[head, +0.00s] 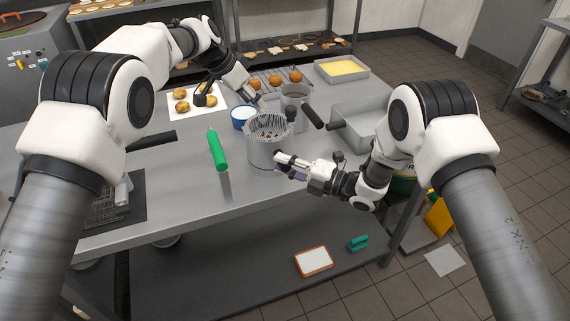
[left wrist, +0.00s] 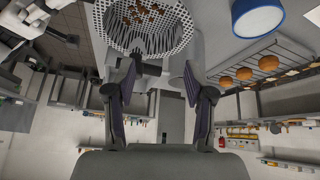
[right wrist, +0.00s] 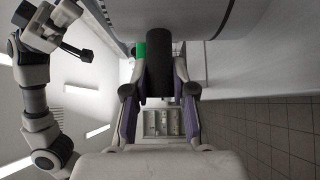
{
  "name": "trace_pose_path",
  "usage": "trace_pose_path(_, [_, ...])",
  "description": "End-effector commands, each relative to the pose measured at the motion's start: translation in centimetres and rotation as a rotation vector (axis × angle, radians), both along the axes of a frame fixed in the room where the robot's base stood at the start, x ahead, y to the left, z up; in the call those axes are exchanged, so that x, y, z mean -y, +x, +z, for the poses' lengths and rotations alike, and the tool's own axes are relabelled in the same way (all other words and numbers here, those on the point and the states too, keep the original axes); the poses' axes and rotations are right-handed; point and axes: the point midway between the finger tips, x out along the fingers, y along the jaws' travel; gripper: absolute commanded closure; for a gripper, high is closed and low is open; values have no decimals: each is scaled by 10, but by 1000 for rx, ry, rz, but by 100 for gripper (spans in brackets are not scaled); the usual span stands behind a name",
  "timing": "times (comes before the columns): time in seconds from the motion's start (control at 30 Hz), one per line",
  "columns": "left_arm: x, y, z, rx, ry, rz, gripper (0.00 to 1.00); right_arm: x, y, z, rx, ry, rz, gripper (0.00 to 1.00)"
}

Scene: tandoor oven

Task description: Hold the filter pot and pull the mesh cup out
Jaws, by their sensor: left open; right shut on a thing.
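The filter pot (head: 267,152) is a grey metal pot upright on the steel table. The mesh cup (head: 268,128) sits in its mouth, perforated, with brown bits inside; it also shows at the top of the left wrist view (left wrist: 145,30). My right gripper (head: 283,161) is shut on the pot's black handle (right wrist: 165,65), at the pot's near right side. My left gripper (head: 252,92) is open above and behind the pot. In the left wrist view its fingers (left wrist: 153,82) are apart near the cup's rim. A dark piece shows near one finger; I cannot tell what it is.
A blue bowl (head: 242,118) and a grey pan with a black handle (head: 313,118) stand close behind the pot. A green cylinder (head: 217,150) stands to its left. A steel tray (head: 350,134) is at the right.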

Motion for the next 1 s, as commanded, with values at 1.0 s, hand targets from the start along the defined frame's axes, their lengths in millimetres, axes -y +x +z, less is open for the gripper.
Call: trace_pose_path(1.0, [98,14,-51,56,17,229,47,0,0,-1,-2,-1,0,100])
